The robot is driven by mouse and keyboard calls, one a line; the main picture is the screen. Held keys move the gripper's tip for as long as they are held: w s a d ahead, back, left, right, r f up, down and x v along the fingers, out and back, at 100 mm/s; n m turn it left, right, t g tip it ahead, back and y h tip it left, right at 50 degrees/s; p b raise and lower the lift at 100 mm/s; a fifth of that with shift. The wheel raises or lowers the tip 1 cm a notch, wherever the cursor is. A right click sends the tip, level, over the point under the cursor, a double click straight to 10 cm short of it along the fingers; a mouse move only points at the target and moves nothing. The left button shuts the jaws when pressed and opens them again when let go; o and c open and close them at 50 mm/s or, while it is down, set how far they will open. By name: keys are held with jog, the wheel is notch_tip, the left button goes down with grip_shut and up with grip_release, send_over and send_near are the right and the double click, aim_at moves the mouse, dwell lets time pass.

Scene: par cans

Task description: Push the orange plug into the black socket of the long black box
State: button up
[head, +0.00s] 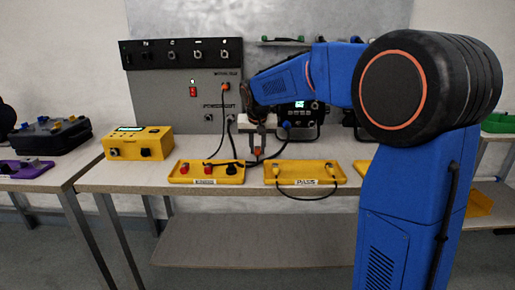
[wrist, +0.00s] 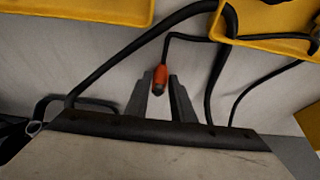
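The orange plug (head: 258,151) is low over the table below my gripper (head: 257,140). In the wrist view the orange plug (wrist: 160,76) lies between the two fingertips of my gripper (wrist: 162,82), its black cable running up and right. A narrow gap shows beside the plug, so the fingers look open around it. I cannot tell whether the plug rests on the table. The long black box (head: 158,53) runs along the top of the grey panel, with several sockets in its face. Which one is the black socket is too small to tell.
Another orange connector (head: 225,87) hangs on the grey panel (head: 165,98). A yellow box (head: 137,142) and yellow trays (head: 206,180) stand on the table (head: 110,178). Black cables cross the table around my gripper. A dark device stands behind it.

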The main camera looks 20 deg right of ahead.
aim_at(258, 150)
grip_shut()
jog(key=shift+r, duration=0.1)
jog(key=shift+r, duration=2.45)
